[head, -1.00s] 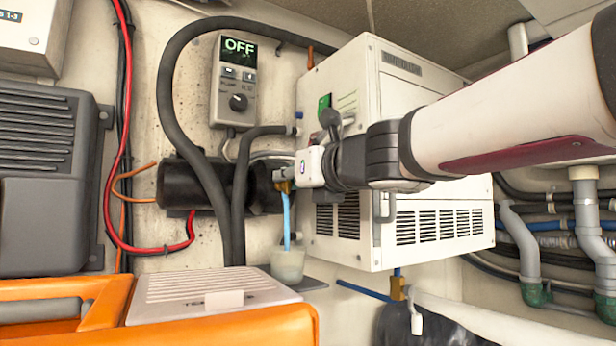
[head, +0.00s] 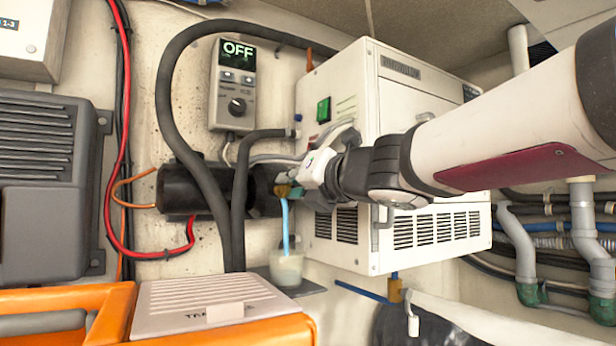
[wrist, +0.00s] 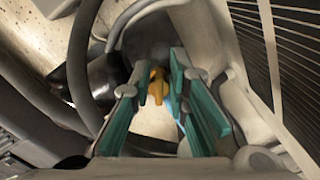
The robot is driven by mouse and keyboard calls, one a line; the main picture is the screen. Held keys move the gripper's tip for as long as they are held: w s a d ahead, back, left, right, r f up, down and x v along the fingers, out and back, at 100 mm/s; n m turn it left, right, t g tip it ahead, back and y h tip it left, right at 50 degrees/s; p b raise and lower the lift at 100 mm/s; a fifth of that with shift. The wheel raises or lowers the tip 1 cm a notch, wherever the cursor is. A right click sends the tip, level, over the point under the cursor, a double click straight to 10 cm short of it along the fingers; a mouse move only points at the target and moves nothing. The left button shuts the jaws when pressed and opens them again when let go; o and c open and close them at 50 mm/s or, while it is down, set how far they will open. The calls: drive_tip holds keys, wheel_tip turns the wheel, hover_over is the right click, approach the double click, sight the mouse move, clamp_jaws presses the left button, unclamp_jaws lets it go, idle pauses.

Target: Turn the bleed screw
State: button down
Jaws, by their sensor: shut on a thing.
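The bleed screw is a small brass-yellow piece (head: 283,190) at the right end of a black cylinder (head: 180,188), low beside the white cabinet. In the wrist view the yellow screw (wrist: 157,84) sits between the teal finger pads. My gripper (head: 292,190) reaches in from the right and is shut on the screw; its fingers (wrist: 160,88) also show in the wrist view. A light-blue tube (head: 285,225) hangs down from the fitting into a clear cup (head: 286,267) holding pale, cloudy liquid. The fingers hide part of the screw.
A control panel (head: 233,84) above the cylinder reads OFF. A thick black hose (head: 168,90) loops close by. The vented white cabinet (head: 420,225) stands right behind my gripper. An orange case (head: 60,310) with a pale lid is at lower left.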

drive_tip(key=shift+s+a+f+m+p, duration=0.1)
drive_tip(key=shift+f+m+p, duration=0.3)
drive_tip(key=shift+m+p, duration=3.3)
drive_tip(key=shift+s+a+f+m+p, duration=0.1)
drive_tip(key=shift+f+m+p, duration=0.6)
drive_tip(key=shift+m, duration=5.6)
drive_tip(key=shift+a+f+m+p, duration=0.1)
drive_tip(key=shift+m+p, duration=2.5)
drive_tip(key=shift+m, duration=2.4)
drive_tip(key=c, duration=1.5)
unclamp_jaws()
drive_tip(key=shift+c, duration=0.2)
drive_tip(key=shift+f, duration=0.1)
